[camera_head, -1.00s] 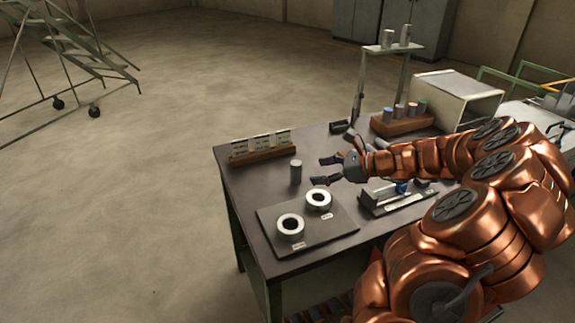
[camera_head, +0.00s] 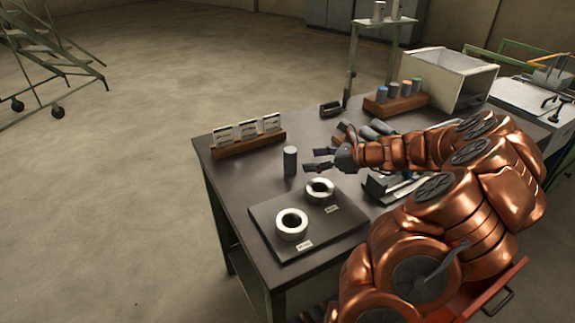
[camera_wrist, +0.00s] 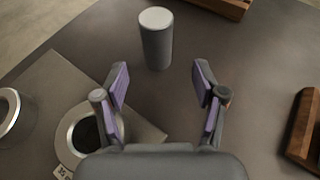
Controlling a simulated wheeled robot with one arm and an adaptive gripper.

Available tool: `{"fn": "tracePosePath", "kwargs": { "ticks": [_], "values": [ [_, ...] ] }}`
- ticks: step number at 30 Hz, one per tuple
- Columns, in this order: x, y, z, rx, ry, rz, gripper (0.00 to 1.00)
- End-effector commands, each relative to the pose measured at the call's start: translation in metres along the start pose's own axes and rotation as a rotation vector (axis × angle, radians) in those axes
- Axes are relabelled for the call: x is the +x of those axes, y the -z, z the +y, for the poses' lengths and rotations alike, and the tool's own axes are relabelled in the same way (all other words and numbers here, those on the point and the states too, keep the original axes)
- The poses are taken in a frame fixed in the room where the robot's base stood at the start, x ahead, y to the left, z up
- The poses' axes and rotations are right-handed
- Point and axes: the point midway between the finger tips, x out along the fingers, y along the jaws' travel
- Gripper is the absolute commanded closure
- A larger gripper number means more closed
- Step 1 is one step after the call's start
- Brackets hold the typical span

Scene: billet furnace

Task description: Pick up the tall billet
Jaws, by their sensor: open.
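The tall billet (camera_head: 290,161) is a dark grey cylinder standing upright on the table (camera_head: 236,180), behind the board with two rings. In the wrist view the billet (camera_wrist: 156,38) stands just beyond the fingertips, slightly left of the middle between them. My gripper (camera_head: 312,160) is open and empty, to the right of the billet in the head view. Its two purple-padded fingers (camera_wrist: 160,75) are spread wide and point at the billet, apart from it.
Two white rings (camera_head: 292,224) (camera_head: 320,190) lie on a dark board (camera_head: 270,237) in front. A wooden holder with cards (camera_head: 248,147) stands behind left. A wooden rack (camera_head: 396,104) with several coloured-top cylinders and a white box (camera_head: 450,80) are at back right.

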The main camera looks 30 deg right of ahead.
Motion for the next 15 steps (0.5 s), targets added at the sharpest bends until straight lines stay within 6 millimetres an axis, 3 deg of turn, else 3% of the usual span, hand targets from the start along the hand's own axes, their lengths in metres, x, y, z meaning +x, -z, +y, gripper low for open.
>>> {"fn": "tracePosePath", "kwargs": {
  "ticks": [15],
  "values": [
    [0.052,-0.002,0.005,-0.001,-0.013,0.0,0.3]
  ]
}}
